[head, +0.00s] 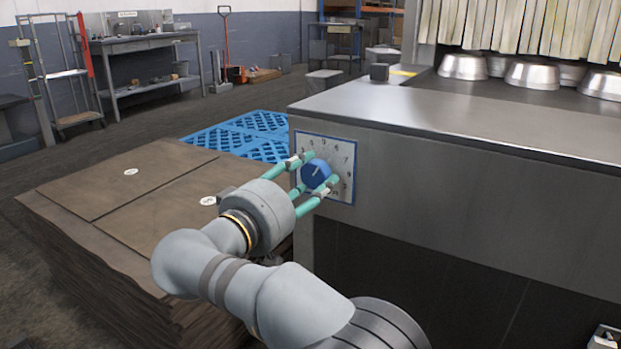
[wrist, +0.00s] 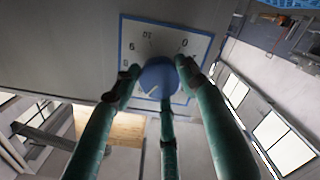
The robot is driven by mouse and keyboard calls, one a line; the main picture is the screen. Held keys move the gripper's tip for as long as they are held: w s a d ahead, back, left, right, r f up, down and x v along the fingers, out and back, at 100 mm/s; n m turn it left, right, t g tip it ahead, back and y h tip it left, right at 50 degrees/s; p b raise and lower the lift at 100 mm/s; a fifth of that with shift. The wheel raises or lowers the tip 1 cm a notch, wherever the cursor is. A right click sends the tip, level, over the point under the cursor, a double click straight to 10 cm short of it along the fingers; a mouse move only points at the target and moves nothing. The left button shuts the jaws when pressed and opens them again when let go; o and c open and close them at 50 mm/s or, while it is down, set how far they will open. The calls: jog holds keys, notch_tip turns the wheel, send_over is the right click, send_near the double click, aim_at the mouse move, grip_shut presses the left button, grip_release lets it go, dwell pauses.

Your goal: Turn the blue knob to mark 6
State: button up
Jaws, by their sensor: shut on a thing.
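The blue knob (head: 316,174) sits on a white dial plate (head: 347,191) with a blue border and black numbers, on the front of the steel machine. A short pale line on the knob points up and to the right in the head view, roughly towards 6; I cannot tell the exact mark. My gripper (head: 320,169) has green fingers around the knob and is shut on it. In the wrist view the knob (wrist: 158,75) shows between the fingertips, with the plate tilted and its numbers turned over. The fingers hide part of the plate.
The steel machine top (head: 480,103) runs to the right, with several metal pans (head: 463,67) at the back under hanging strips. A stack of brown sheets (head: 120,190) stands left of my arm. A blue pallet (head: 235,135) lies behind it.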

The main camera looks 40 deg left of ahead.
jog(key=o, duration=0.8)
jog(key=shift+s+a+r, duration=0.1)
jog(key=shift+a+r, duration=0.1)
jog(key=shift+r, duration=0.05)
jog(key=o, duration=0.3)
jog(key=shift+f, duration=0.1)
jog(key=shift+o, duration=0.2)
jog(key=shift+d, duration=0.1)
jog(key=s+d, duration=0.1)
jog(key=s, duration=1.1)
